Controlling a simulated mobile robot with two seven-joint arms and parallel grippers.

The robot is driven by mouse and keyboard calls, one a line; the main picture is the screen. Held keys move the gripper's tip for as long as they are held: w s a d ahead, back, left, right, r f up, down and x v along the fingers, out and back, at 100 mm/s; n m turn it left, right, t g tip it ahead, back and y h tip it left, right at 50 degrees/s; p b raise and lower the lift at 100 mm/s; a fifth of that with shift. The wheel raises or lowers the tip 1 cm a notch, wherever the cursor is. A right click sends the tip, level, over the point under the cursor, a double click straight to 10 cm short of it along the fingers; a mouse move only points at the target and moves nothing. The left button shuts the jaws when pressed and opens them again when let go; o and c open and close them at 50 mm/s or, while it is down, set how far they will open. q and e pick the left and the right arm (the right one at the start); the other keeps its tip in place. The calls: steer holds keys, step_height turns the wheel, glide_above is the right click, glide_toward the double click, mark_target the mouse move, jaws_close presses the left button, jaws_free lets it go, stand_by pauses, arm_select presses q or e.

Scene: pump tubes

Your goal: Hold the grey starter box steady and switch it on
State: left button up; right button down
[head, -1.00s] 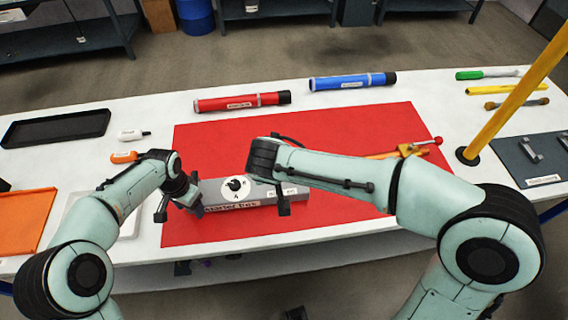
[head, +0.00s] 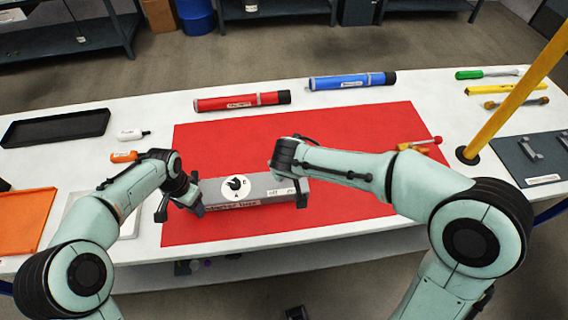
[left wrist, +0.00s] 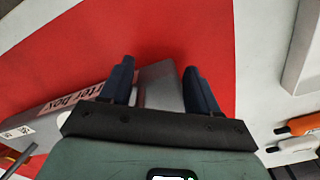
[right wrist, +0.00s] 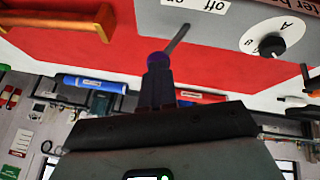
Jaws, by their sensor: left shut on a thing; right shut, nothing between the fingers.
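The grey starter box (head: 237,188) lies on the red mat, with a round white dial and black knob (head: 237,187) on top. My left gripper (head: 180,204) is shut on the box's left end; the left wrist view shows a finger on each side of the grey box (left wrist: 158,88). My right gripper (head: 302,194) is shut and empty at the box's right end. In the right wrist view, a thin grey lever (right wrist: 178,39) with a purple tip (right wrist: 158,59) sticks out beside the off/on labels. The tip is right at my closed fingers (right wrist: 160,75); contact is unclear.
The red mat (head: 350,130) is clear behind the box. A red tube (head: 240,102) and a blue tube (head: 350,81) lie behind it. An orange tool (head: 415,147) lies at the mat's right, partly behind my right arm. A yellow post (head: 510,90) stands at the right.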

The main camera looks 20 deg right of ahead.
arm_select(q)
steer(key=shift+s+f, duration=0.15)
steer(key=shift+f, duration=0.1)
steer(key=o, duration=1.6)
steer(key=shift+a, duration=0.1)
arm_select(e)
steer(key=a+v, duration=0.1)
steer(key=v, duration=1.3)
steer(key=shift+f, duration=0.2)
arm_select(q)
steer(key=shift+w+r, duration=0.1)
steer(key=shift+w, duration=0.1)
arm_select(e)
steer(key=shift+a, duration=0.2)
